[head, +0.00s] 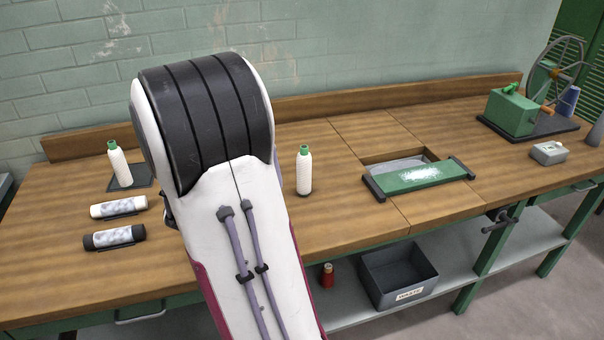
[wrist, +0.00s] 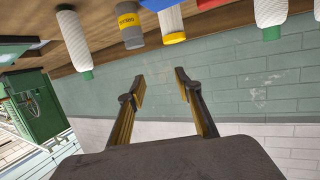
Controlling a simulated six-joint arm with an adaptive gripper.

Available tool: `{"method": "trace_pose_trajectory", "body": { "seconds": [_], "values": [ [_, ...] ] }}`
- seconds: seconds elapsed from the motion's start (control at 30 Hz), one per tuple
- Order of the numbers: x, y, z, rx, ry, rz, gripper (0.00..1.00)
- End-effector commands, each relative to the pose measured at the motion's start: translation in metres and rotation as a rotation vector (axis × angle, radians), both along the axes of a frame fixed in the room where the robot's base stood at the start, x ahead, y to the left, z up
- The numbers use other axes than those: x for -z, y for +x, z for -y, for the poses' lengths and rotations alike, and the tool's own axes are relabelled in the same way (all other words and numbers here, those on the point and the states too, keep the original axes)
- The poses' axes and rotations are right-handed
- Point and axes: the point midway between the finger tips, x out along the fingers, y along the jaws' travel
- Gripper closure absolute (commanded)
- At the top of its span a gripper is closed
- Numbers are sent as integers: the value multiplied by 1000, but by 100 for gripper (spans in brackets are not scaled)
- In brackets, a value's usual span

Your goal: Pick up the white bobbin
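Two white bobbins with green tops stand upright on the wooden bench. In the head view, one bobbin (head: 118,167) is at the left on a dark square pad (head: 138,176), and the other bobbin (head: 304,172) is right of my arm. The upside-down wrist view shows a white, green-tipped bobbin at upper left (wrist: 75,38) and another at upper right (wrist: 270,12). My gripper (wrist: 160,84) is open and empty, with the wall behind its fingers and the bobbins apart from it. My arm hides it in the head view.
Two rolls, one white-ended (head: 118,207) and one black-ended (head: 113,237), lie at left. The wrist view shows a grey yellow-labelled container (wrist: 131,26) and a white yellow-ended cylinder (wrist: 173,22). A green plate (head: 420,177) and green machine (head: 511,112) are at right.

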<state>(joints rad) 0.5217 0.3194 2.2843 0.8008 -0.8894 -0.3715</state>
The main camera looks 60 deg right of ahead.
Motion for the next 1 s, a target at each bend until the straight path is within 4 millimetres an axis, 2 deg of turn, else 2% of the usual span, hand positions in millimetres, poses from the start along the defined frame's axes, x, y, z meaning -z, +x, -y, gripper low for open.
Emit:
{"method": "trace_pose_trajectory", "body": {
  "seconds": [0.03,0.2,0.4,0.57,1.0],
  "values": [
    [7,-11,13,45,-21,-13,66],
    [19,-49,49,192,-103,-54,66],
    [30,-90,75,334,-186,-113,66],
    [37,-119,89,427,-242,-154,66],
    [32,-119,104,461,-269,31,66]
  ]
}}
